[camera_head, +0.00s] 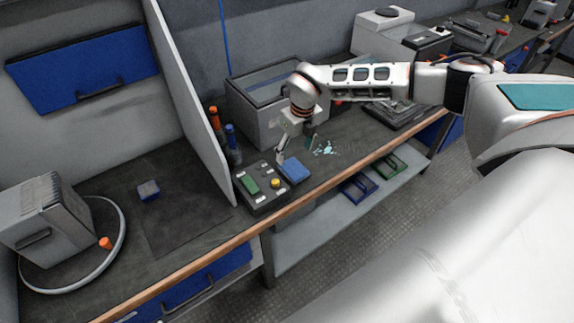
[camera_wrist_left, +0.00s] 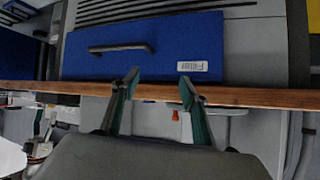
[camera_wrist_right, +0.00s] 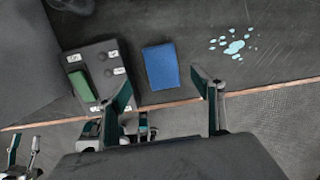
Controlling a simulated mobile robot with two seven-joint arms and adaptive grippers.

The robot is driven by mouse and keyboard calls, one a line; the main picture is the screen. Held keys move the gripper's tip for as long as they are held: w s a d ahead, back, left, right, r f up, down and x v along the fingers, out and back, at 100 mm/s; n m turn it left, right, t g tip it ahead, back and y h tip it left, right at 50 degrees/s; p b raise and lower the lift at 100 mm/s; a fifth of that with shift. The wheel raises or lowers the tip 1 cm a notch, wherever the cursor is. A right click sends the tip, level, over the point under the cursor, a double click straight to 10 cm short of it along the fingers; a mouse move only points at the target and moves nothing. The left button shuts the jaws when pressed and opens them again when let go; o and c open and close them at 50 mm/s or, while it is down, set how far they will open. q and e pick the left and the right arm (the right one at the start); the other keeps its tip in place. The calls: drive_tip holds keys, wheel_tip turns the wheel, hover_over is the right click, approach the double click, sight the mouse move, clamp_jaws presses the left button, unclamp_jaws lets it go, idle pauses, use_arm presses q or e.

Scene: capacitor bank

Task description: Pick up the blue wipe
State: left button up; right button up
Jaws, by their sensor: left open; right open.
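The blue wipe (camera_head: 295,171) lies flat on the dark bench top, just right of a small control box (camera_head: 262,192). In the right wrist view the wipe (camera_wrist_right: 160,66) is a blue rectangle ahead of my right gripper (camera_wrist_right: 164,90), roughly centred between its spread fingertips. My right gripper (camera_head: 297,143) is open and empty, pointing down over the wipe in the head view; it appears apart from it. My left gripper (camera_wrist_left: 160,86) is open and empty, facing a blue drawer front (camera_wrist_left: 145,47) and the wooden bench edge. The left gripper is not in the head view.
Pale blue splashes (camera_head: 325,148) lie right of the wipe. A grey open-topped tank (camera_head: 262,115) stands behind, beside orange- and blue-topped bottles (camera_head: 232,140). A white divider (camera_head: 190,85) stands to the left. Beyond it are a small blue-grey block (camera_head: 148,190) and grey case (camera_head: 45,220).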

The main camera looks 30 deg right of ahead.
sight(294, 168)
drive_tip(key=shift+f, duration=0.4)
wheel_tip(294, 168, down, 2)
drive_tip(key=shift+f, duration=0.2)
wheel_tip(294, 168, down, 4)
drive_tip(key=shift+d+r, duration=0.1)
drive_tip(key=shift+r, duration=0.15)
drive_tip(key=shift+w+f, duration=0.1)
drive_tip(key=shift+f, duration=0.4)
use_arm(q)
drive_tip(key=shift+s, duration=0.5)
use_arm(e)
drive_tip(key=c, duration=1)
